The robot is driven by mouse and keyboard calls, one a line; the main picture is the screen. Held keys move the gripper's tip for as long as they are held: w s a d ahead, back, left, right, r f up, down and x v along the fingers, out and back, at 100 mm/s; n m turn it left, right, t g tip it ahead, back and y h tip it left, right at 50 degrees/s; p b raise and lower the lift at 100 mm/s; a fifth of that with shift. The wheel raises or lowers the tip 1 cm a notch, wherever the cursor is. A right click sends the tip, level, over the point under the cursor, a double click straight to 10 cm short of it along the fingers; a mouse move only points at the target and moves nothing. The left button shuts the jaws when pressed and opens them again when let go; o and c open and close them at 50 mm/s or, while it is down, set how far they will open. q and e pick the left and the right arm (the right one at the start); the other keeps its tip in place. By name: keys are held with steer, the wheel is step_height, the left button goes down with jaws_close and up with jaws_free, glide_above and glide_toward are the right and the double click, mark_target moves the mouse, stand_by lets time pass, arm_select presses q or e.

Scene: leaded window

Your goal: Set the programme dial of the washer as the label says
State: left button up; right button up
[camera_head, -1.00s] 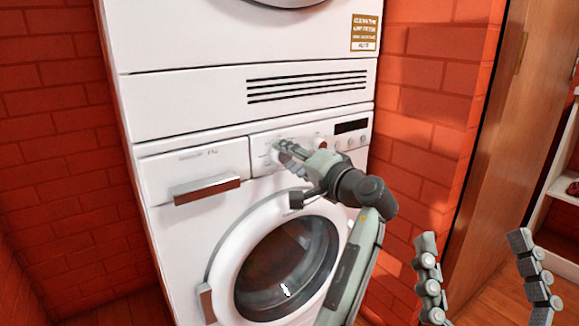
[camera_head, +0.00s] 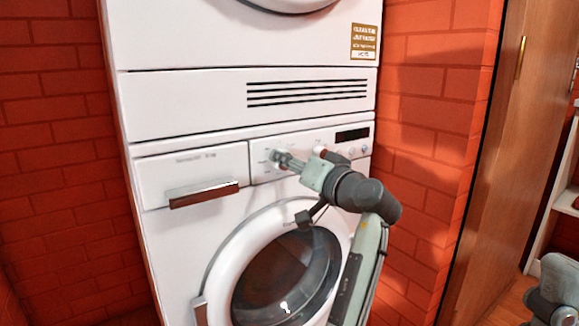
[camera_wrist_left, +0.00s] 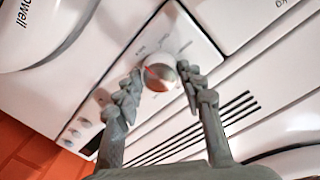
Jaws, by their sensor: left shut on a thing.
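The washer (camera_head: 170,240) is white, with a control panel right of its drawer. The round silver programme dial (camera_wrist_left: 160,74) shows in the left wrist view, with a red pointer line and small print around it that I cannot read. My left gripper (camera_head: 284,160) is at the panel, shut on the dial with one finger on each side. In the head view the gripper mostly hides the dial. The yellow-brown label (camera_head: 364,42) is at the upper right of the white front; its text is too small to read. My right gripper's fingers are out of view.
The washer's round door (camera_head: 215,270) is below the panel and its drawer handle (camera_head: 204,193) sticks out at left. A dark display (camera_head: 352,135) and small buttons are right of the dial. Brick walls flank the machine; a wooden door (camera_head: 497,150) stands at right.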

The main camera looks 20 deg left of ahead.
arm_select(q)
steer(key=o, duration=1.2)
steer(key=shift+c, duration=0.2)
steer(key=v, duration=1.2)
